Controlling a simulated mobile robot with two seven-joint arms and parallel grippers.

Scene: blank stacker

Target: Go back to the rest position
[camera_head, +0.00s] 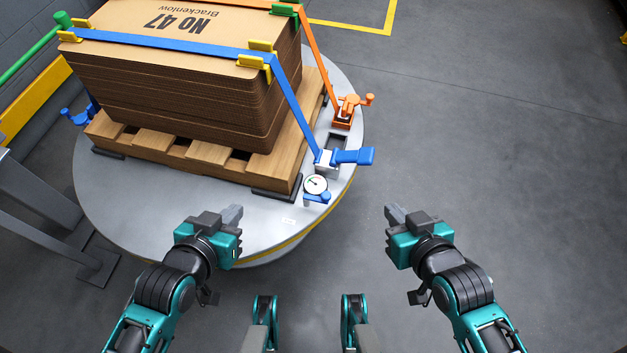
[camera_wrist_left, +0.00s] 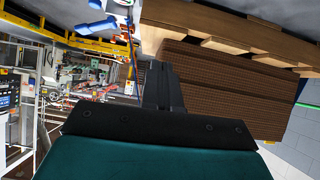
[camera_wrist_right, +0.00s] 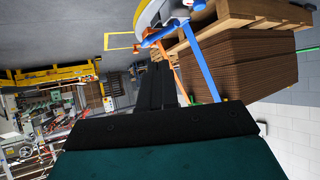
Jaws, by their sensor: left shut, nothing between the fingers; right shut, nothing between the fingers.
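My left gripper (camera_head: 232,214) is shut and empty, in front of the round grey turntable (camera_head: 240,215) and over its near edge in the head view. In the left wrist view its shut fingers (camera_wrist_left: 160,88) show dark against the cardboard stack. My right gripper (camera_head: 394,214) is shut and empty, over bare floor to the right of the turntable. Its shut fingers also show in the right wrist view (camera_wrist_right: 157,88). Neither gripper visibly touches anything.
The turntable bears a wooden pallet (camera_head: 205,155) with a cardboard stack (camera_head: 190,90), strapped by a blue strap (camera_head: 165,44) and an orange strap (camera_head: 316,55). A blue ratchet (camera_head: 352,156), an orange ratchet (camera_head: 347,108) and a dial gauge (camera_head: 315,185) sit at its right edge. Floor at right is clear.

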